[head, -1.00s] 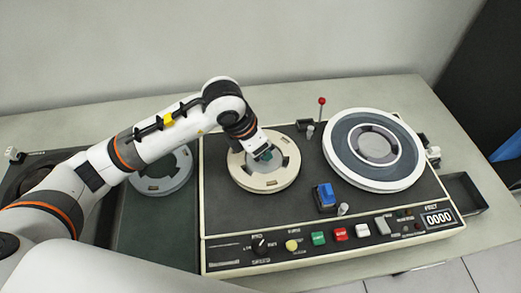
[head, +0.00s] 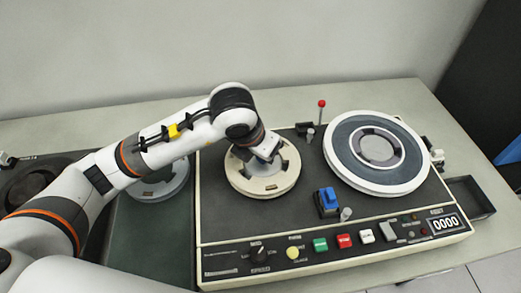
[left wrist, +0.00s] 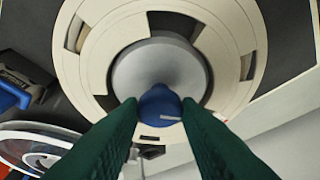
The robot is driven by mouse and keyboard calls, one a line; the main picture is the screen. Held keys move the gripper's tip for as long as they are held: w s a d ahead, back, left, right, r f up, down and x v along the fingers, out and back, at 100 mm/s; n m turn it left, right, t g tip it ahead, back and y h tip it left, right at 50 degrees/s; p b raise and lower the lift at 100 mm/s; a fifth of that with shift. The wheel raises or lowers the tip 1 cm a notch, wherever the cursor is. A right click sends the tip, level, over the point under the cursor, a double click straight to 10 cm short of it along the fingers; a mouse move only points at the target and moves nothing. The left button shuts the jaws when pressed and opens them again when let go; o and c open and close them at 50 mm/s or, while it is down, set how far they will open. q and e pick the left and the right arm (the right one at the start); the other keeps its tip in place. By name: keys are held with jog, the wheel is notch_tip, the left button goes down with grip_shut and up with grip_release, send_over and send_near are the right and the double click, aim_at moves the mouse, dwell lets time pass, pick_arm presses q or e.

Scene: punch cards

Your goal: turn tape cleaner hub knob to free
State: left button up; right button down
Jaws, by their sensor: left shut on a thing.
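The tape machine (head: 235,210) lies on the table with a cream hub (head: 262,187) on its left side. In the left wrist view the cream hub (left wrist: 235,45) surrounds a grey round centre (left wrist: 160,68). A blue knob (left wrist: 160,104) with a pale mark stands at that centre. My left gripper (head: 267,154) reaches down over the hub's middle. In the left wrist view its dark green fingers (left wrist: 160,110) are shut on the blue knob, one on each side. The arm hides the knob in the head view. My right gripper is not in view.
A large white-rimmed reel (head: 345,170) sits at the machine's right. A red-tipped lever (head: 321,104) and a blue block (head: 327,198) stand between the hubs. Coloured buttons (head: 344,240) line the front panel. Another grey disc (head: 160,190) lies to the left, under my arm.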

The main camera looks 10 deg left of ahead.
pick_arm(q)
jog(key=o, duration=1)
jog(key=shift+c, duration=0.2)
jog(key=shift+r, duration=0.1)
jog(key=v, duration=1.2)
jog(key=shift+b, duration=0.35)
